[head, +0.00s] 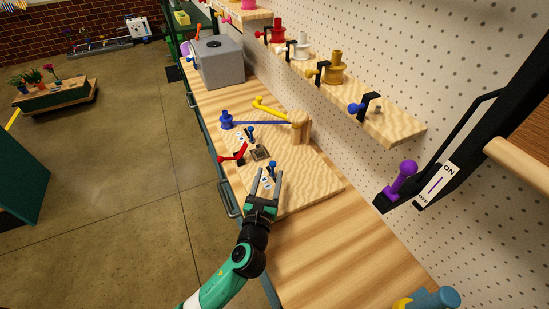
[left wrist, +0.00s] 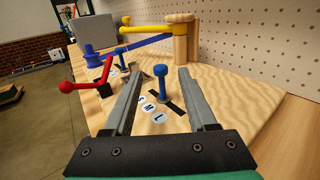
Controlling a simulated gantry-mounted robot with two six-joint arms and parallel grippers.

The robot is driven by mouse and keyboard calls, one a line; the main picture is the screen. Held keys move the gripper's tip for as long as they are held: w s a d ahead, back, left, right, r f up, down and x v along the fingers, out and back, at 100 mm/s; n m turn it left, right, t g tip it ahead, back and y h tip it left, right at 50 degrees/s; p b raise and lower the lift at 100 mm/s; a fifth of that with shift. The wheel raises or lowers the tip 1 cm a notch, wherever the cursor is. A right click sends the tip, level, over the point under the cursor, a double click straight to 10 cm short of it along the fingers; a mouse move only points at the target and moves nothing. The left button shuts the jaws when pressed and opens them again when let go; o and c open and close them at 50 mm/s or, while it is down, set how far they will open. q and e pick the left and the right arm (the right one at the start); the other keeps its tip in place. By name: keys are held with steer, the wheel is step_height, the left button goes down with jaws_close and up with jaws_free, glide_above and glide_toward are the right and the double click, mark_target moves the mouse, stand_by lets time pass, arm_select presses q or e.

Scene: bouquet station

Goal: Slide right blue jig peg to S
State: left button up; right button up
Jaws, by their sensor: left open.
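The right blue jig peg (head: 272,167) stands upright in a dark slot on the wooden jig board (head: 312,178). It shows between my fingers in the left wrist view (left wrist: 160,76). Round white labels (left wrist: 149,108) lie beside its slot; M and L can be read, with L nearest my wrist. I cannot tell exactly which label the peg stands beside. The slot shows empty on the near side of the peg. My left gripper (head: 264,174) is open, with a finger on each side of the peg and no visible contact. My right gripper is out of view.
A second blue peg (left wrist: 120,54) stands farther along the board. A red lever (head: 235,155), a blue spool (head: 226,120) and a wooden post (head: 301,127) with a yellow arm (head: 270,110) are nearby. The pegboard wall (head: 420,70) bounds the right; the near bench (head: 325,250) is clear.

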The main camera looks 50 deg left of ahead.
arm_select(q)
steer(key=b+x, duration=0.2)
steer(key=x, duration=0.7)
steer(key=shift+c, duration=0.2)
jaws_close()
stand_by(0.9)
